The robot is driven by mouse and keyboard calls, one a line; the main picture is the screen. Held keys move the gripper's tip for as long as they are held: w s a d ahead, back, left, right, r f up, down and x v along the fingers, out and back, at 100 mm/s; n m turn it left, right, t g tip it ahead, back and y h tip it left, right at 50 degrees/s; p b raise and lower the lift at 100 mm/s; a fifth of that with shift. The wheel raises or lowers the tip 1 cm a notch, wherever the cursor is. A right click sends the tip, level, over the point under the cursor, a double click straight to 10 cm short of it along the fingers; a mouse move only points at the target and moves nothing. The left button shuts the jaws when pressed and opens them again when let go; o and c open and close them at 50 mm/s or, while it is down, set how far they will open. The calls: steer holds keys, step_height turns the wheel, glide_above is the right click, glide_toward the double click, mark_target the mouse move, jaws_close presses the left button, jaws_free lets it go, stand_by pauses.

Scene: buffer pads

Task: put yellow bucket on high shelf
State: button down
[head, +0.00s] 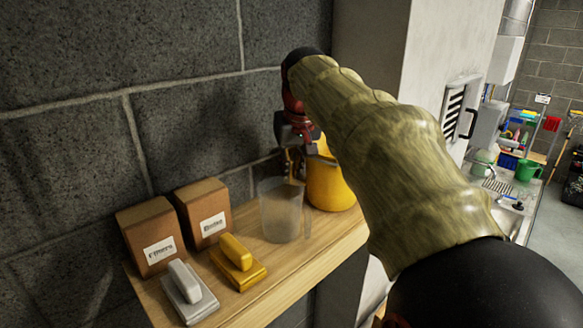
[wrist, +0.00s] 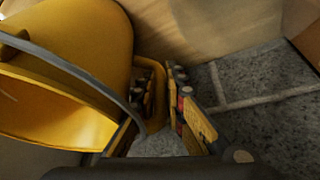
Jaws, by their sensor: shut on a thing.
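The yellow bucket (head: 331,186) is at the right end of the wooden shelf, upright in the head view. I cannot tell whether its base touches the board. My gripper (head: 297,158) reaches down to the bucket's left side. In the wrist view the bucket (wrist: 85,45) fills the left, with its grey handle across its opening. The wooden shelf (head: 315,255) runs along the grey block wall. My arm hides part of the bucket and the shelf's right end.
A translucent cup (head: 281,212) stands just left of the bucket. A yellow brush (head: 238,265), a grey-white brush (head: 188,295) and two cardboard boxes (head: 150,238) (head: 203,212) occupy the left of the shelf. A pale pillar (head: 368,55) borders the right. A sink counter lies beyond.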

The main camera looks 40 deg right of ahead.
steer(key=shift+f, duration=0.1)
steer(key=c, duration=1.8)
jaws_free()
steer(key=shift+c, duration=0.2)
steer(key=v, duration=1.2)
